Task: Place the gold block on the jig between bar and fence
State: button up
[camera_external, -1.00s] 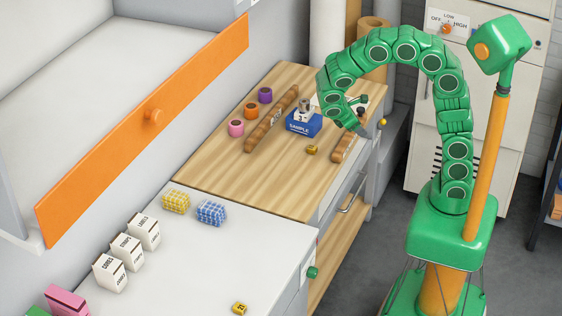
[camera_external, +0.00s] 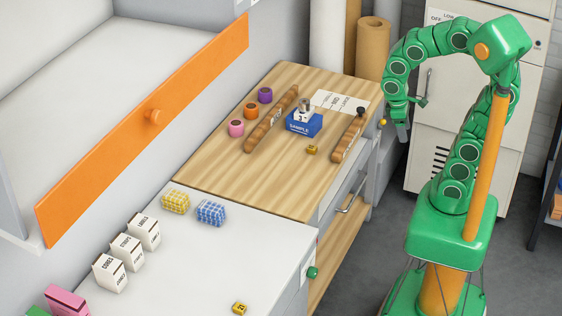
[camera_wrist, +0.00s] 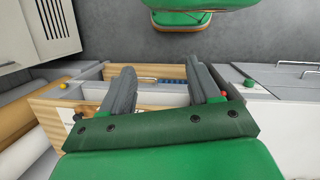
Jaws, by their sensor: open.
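A small gold block (camera_external: 312,150) lies on the wooden bench top (camera_external: 225,165), in front of the blue block marked SAMPLE (camera_external: 303,122). A similar small gold block (camera_external: 239,309) lies on the white counter at the bottom. A long brown bar (camera_external: 271,120) and a shorter brown piece (camera_external: 348,137) with a dark knob lie on the bench, either side of the SAMPLE block; I cannot tell for sure which is fence. My gripper (camera_external: 402,130) hangs right of the bench, apart from everything. Its fingers stand open and empty in the wrist view (camera_wrist: 163,95).
Purple (camera_external: 265,95), orange (camera_external: 251,110) and pink (camera_external: 236,128) cylinders stand left of the long bar. White cartons (camera_external: 128,251) and checked blocks (camera_external: 211,213) stand on the white counter (camera_external: 205,270). The front bench top is clear.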

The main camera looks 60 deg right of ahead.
jog(key=shift+m+t+y, duration=0.4)
jog(key=shift+m+y, duration=0.3)
jog(key=shift+m, duration=0.2)
jog(key=shift+s+a+r, duration=0.15)
jog(key=shift+s+a, duration=0.2)
jog(key=shift+s, duration=0.35)
jog(key=shift+s+a+r, duration=0.1)
jog(key=shift+s+a, duration=0.3)
jog(key=shift+s, duration=0.3)
jog(key=shift+s+a+r, duration=0.15)
jog(key=shift+s+a, duration=0.2)
jog(key=shift+s, duration=0.35)
